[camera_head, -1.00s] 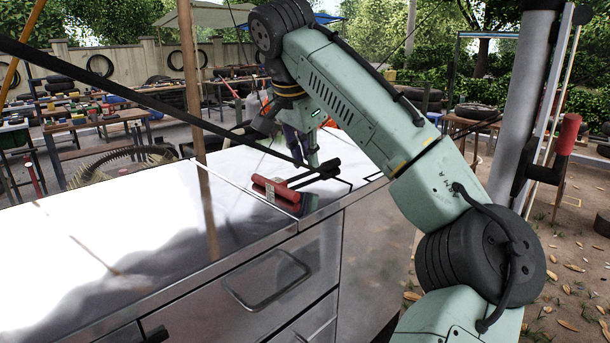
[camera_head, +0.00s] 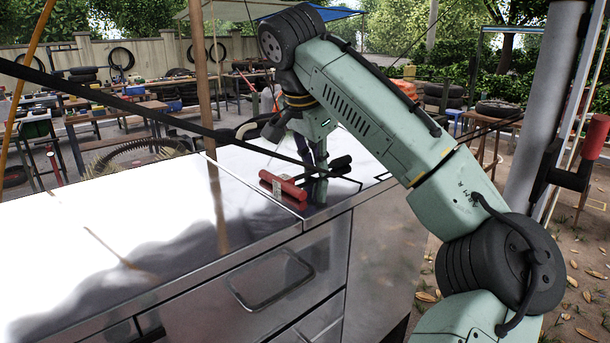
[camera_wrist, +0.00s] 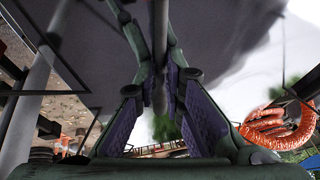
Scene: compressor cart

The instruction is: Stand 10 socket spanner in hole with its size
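A red bar-shaped piece with a white label (camera_head: 283,186) lies on the metal cart top near its right end. A dark tool with black parts (camera_head: 340,163) lies beside it, partly behind my fingers. I cannot tell whether it is the 10 socket spanner, and no size mark is readable. My gripper (camera_head: 318,160) points down at the dark tool, close to the cart top. In the wrist view a grey rod (camera_wrist: 160,55) runs between my purple-padded fingers. I cannot tell whether they press on it. No hole can be made out.
The shiny cart top (camera_head: 100,230) is largely bare to the left. Drawers with a handle (camera_head: 272,285) face the front. A black diagonal bar (camera_head: 110,98) crosses the view above the cart. A grey post (camera_head: 552,110) stands at the right. An orange coiled hose (camera_wrist: 280,128) shows in the wrist view.

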